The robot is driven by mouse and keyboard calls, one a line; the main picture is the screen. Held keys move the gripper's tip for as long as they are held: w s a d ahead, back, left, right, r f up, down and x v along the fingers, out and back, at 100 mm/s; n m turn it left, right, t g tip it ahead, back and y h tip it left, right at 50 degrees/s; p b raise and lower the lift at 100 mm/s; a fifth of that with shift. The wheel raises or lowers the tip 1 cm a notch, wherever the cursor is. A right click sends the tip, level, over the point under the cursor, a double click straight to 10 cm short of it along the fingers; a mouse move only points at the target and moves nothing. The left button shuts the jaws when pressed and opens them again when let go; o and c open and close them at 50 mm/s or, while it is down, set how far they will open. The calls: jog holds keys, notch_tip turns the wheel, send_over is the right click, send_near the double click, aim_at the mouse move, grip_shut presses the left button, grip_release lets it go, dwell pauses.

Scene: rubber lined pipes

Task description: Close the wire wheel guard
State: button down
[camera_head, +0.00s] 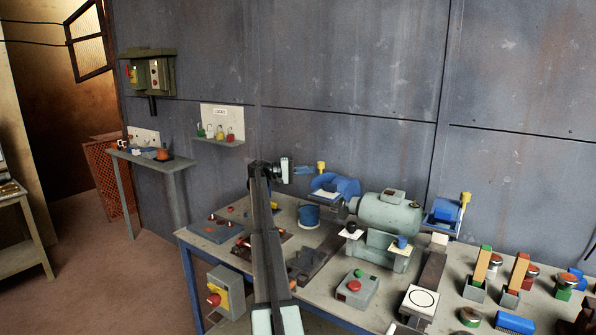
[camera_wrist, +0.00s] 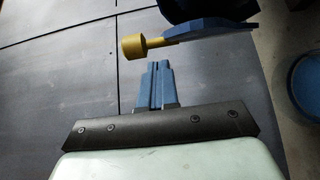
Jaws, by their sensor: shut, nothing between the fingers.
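A grey-green bench grinder (camera_head: 390,212) stands on the table. It has a blue guard (camera_head: 342,185) with a yellow knob (camera_head: 321,167) at its left end, and another blue guard (camera_head: 443,214) with a yellow knob (camera_head: 465,198) at its right end. I cannot tell which wheel is the wire one. My gripper (camera_head: 312,171) is shut and empty, just left of the left knob. In the wrist view, the gripper's blue fingertips (camera_wrist: 156,64) are together. The yellow knob (camera_wrist: 133,48) and blue guard plate (camera_wrist: 212,29) lie just beyond them, apparently apart.
A blue cup (camera_head: 309,216) stands left of the grinder and also shows in the wrist view (camera_wrist: 305,82). A control box with a red button (camera_head: 356,290) sits in front. Several blocks and buttons crowd the right side. A panelled wall (camera_head: 350,70) stands behind.

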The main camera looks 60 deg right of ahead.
jog(key=shift+s+a, duration=0.1)
jog(key=shift+s, duration=0.75)
